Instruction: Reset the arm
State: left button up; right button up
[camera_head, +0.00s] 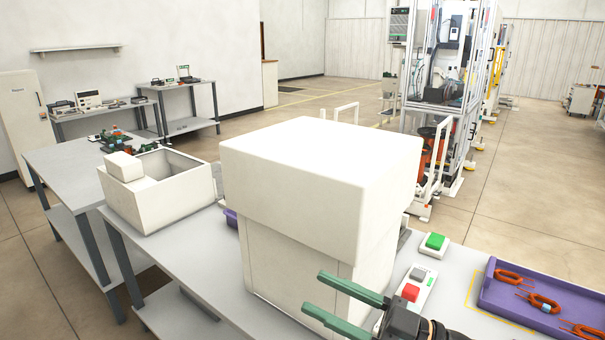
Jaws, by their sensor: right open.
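My right gripper (314,292) comes in from the bottom edge, with two green fingers on a dark body. The fingers are spread apart, with nothing visible between them. It is in front of the lower part of a large white box-shaped machine (318,170) on the workbench. Whether it touches the machine I cannot tell. My left gripper is not in view.
A purple tray (484,298) with several orange wire coils lies at the right. A green button box (434,243) and a panel with a red button (410,292) stand between machine and tray. A white open bin (172,203) is at the left.

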jog(key=d+f+m+t+h, duration=0.5)
jog(key=d+f+m+h, duration=0.6)
jog(key=f+m+h, duration=0.4)
jog(key=s+d+f+g+h, duration=0.25)
jog(key=s+f+g, duration=0.35)
jog(key=s, duration=0.4)
jog(key=s+d+f+g+h, duration=0.2)
jog(key=s+d+f+g, duration=0.2)
jog(key=s+f, duration=0.5)
jog(key=w+a+f+t+y, duration=0.2)
jog(key=w+a+f+t, duration=0.2)
jog(key=f, duration=0.5)
jog(key=shift+a+f+t+y, duration=0.15)
jog(key=shift+f+t+y, duration=0.2)
jog(key=shift+t, duration=0.75)
